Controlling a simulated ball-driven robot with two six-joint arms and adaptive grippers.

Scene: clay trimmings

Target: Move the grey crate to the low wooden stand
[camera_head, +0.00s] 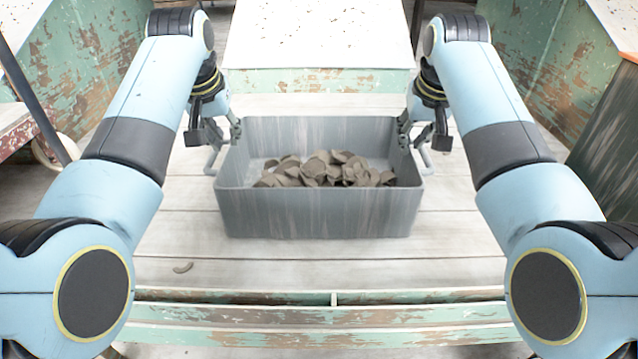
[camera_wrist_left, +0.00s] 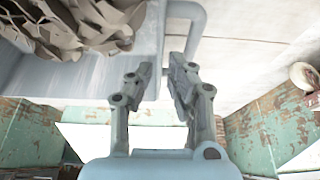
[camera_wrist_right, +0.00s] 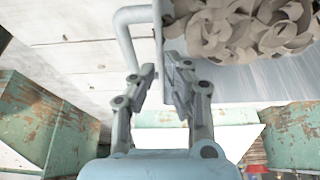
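The grey crate (camera_head: 315,212) stands upright on pale wooden planks, holding a heap of grey-brown clay trimmings (camera_head: 325,170). A bar handle sticks out from each side; the left handle shows in the left wrist view (camera_wrist_left: 198,20), the right one in the right wrist view (camera_wrist_right: 122,28). My left gripper (camera_wrist_left: 162,75) is open at the crate's left side, beside the handle. My right gripper (camera_wrist_right: 163,75) is open at the right side likewise. Gaps show between both pairs of fingertips. I cannot tell whether they touch the crate. I cannot tell which surface is the low wooden stand.
A white-topped bench (camera_head: 320,35) with a peeling green front stands behind the crate. Peeling green units flank both sides. A wheeled trolley (camera_head: 22,128) is at the left. A green-and-wood front edge (camera_head: 320,312) runs near me.

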